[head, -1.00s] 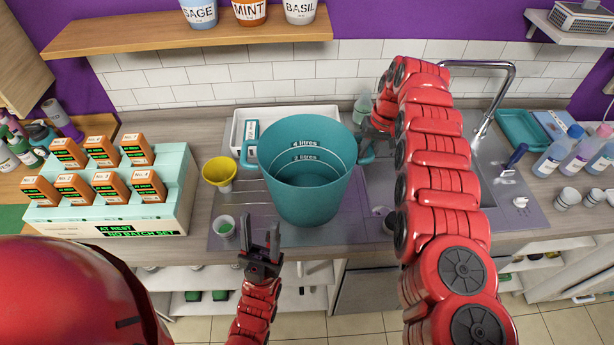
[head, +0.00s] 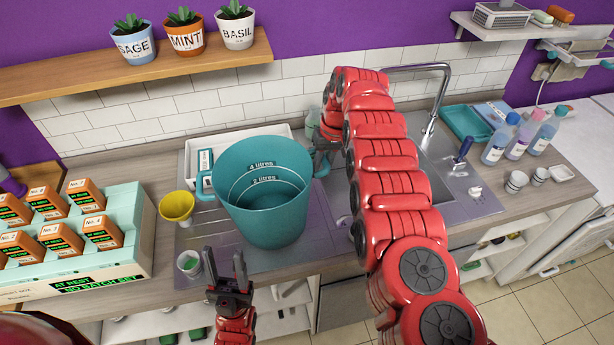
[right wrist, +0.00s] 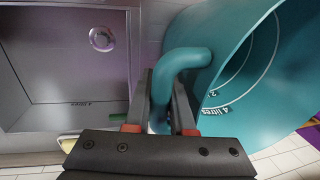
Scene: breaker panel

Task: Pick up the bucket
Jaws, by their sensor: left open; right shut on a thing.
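The teal bucket (head: 262,205), marked with litre lines inside, stands upright at the draining board beside the sink. It has a loop handle on each side. My right gripper (head: 324,155) is at its right handle. In the right wrist view, my right gripper (right wrist: 160,105) is shut on that handle (right wrist: 182,62), with a finger on each side of it. Whether the bucket's base touches the board is hard to tell. My left gripper (head: 225,258) is open and empty, in front of the counter, below and left of the bucket.
A yellow funnel (head: 177,206) and a small cup (head: 189,264) stand left of the bucket. A white tray (head: 190,160) lies behind it. A teal case with orange boxes (head: 130,250) is further left. The sink and tall tap (head: 438,95) are to the right, beyond my right arm.

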